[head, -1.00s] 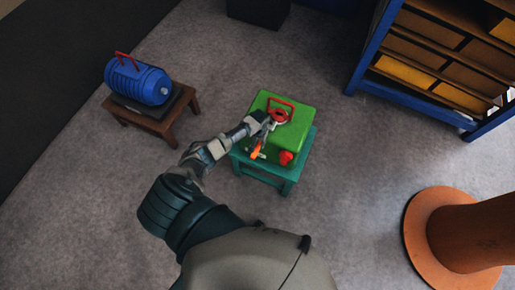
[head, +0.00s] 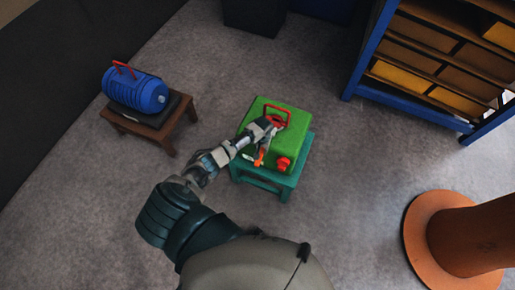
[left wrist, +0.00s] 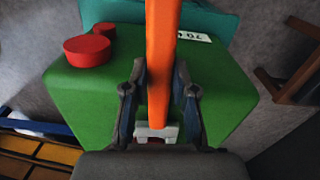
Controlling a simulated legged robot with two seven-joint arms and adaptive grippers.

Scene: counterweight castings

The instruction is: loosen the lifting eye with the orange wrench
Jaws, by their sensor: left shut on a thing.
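The green casting (head: 255,118) sits on a teal stool (head: 262,183). A red lifting eye (head: 278,108) stands on its top, its base partly behind my gripper. My left gripper (head: 265,130) is above the casting, shut on the orange wrench (head: 259,158). In the left wrist view the wrench (left wrist: 161,60) runs between the fingers (left wrist: 158,100). Its grey end (left wrist: 157,131) lies low in that view, with a little red just below; I cannot tell how it fits on the eye. My right gripper is not in view.
A red knob (head: 283,163) sticks out of the casting near its front edge. A blue ribbed casting (head: 134,91) lies on a brown stool (head: 165,133) at the left. A blue-framed shelf (head: 365,60) and an orange-brown round base (head: 418,250) are at the right. Grey floor lies between.

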